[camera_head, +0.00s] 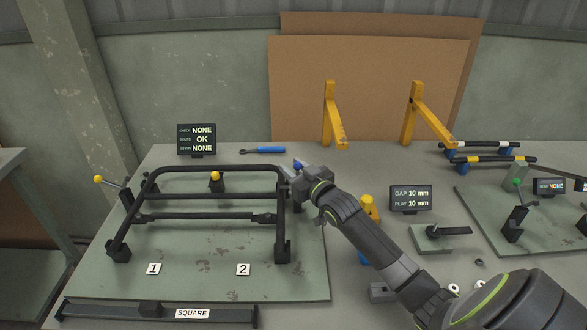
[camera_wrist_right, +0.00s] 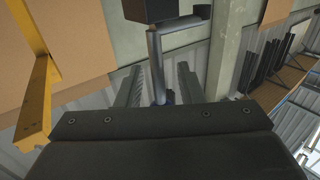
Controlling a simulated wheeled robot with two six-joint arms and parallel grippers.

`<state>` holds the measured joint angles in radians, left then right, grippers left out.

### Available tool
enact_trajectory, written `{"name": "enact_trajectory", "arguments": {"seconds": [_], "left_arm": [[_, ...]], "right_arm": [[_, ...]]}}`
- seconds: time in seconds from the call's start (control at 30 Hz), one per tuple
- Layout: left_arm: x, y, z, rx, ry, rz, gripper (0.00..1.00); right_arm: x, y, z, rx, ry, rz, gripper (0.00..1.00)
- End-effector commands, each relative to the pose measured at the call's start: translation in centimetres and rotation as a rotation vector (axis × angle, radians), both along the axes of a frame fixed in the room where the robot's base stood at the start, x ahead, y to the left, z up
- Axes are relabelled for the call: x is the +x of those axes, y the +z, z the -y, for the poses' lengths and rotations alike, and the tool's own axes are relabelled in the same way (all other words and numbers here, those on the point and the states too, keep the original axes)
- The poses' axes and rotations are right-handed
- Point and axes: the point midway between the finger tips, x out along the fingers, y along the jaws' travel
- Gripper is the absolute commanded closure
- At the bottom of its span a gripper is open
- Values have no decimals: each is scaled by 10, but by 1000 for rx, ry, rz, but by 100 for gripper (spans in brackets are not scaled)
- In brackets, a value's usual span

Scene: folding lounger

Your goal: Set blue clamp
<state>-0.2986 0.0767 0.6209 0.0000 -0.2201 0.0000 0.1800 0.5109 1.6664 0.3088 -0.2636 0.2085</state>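A small blue part, apparently the blue clamp's knob (camera_head: 298,164), shows at the right end of the black frame (camera_head: 210,168) in the head view. My right gripper (camera_head: 292,181) is right there and covers most of that clamp. In the right wrist view a grey lever (camera_wrist_right: 156,62) runs between the two fingers of my right gripper (camera_wrist_right: 158,72), with a bit of blue (camera_wrist_right: 170,98) low between them. Gaps show on both sides of the lever, so the fingers look open around it. My left gripper is not in view.
Clamps with yellow knobs stand at the frame's left (camera_head: 98,179) and back (camera_head: 214,176). A blue-handled tool (camera_head: 264,150) lies behind the frame. A status display (camera_head: 197,140) reads NONE, OK, NONE. A gap display (camera_head: 411,198) and yellow brackets (camera_head: 410,110) stand to the right.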

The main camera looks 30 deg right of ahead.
Motion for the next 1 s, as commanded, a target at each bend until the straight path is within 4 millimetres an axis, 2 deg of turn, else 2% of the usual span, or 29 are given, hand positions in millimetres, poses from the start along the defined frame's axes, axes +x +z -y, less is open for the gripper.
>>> {"name": "enact_trajectory", "arguments": {"seconds": [0.23,0.5,1.0], "left_arm": [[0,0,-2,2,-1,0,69],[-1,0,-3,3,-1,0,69],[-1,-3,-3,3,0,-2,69]], "right_arm": [[1,0,0,0,0,1,66],[0,0,0,0,0,1,100],[1,3,4,7,2,15,100]]}}
